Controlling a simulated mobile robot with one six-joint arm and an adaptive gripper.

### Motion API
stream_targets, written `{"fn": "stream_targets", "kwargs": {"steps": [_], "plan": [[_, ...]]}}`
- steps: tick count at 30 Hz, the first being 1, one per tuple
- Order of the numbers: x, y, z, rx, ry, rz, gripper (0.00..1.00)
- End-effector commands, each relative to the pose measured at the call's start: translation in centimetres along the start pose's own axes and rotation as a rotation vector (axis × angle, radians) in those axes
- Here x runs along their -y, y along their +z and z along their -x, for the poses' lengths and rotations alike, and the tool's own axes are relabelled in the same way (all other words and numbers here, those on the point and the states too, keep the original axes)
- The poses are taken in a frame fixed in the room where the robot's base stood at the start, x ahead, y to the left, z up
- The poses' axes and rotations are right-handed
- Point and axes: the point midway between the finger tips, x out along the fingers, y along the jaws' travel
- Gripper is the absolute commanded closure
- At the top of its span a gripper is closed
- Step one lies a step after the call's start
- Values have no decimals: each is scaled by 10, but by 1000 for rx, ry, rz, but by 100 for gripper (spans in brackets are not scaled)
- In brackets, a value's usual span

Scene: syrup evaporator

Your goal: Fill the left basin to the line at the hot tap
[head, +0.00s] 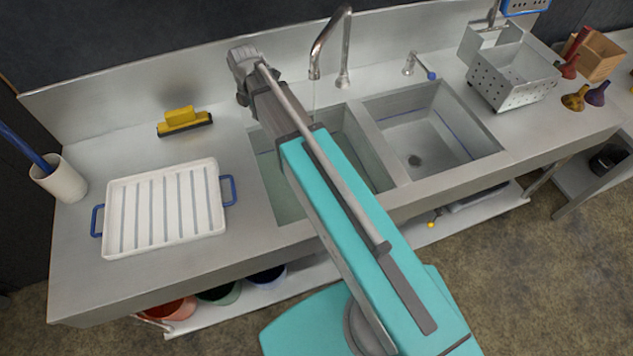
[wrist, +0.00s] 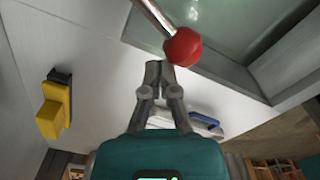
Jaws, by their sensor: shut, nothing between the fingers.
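The left basin (head: 268,182) is partly hidden behind my arm in the head view. It holds a greenish, water-like surface, which also shows in the wrist view (wrist: 235,30). I cannot make out its fill line. The curved spout (head: 318,48) hangs over it, with a faint thin line below that may be running water. A red ball knob on a metal lever (wrist: 183,47), apparently the hot tap handle, is just beyond my gripper (wrist: 158,66) in the wrist view. My gripper is shut and empty; I cannot tell whether it touches the knob. My arm hides the knob in the head view.
A blue-tipped tap lever (head: 430,75) stands behind the right basin (head: 420,150), which shows a blue line on its wall. A yellow scrubber (head: 182,118) and a white ribbed tray (head: 160,215) lie left. A perforated metal basket (head: 510,85) stands right.

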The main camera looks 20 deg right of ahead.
Motion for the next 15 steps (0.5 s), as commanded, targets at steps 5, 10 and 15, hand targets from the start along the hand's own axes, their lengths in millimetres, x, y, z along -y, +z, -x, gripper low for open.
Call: {"fn": "stream_targets", "kwargs": {"steps": [5,10,15], "plan": [[13,7,0,1,0,-2,100],[22,12,0,1,0,0,100],[24,14,0,1,0,0,100]]}}
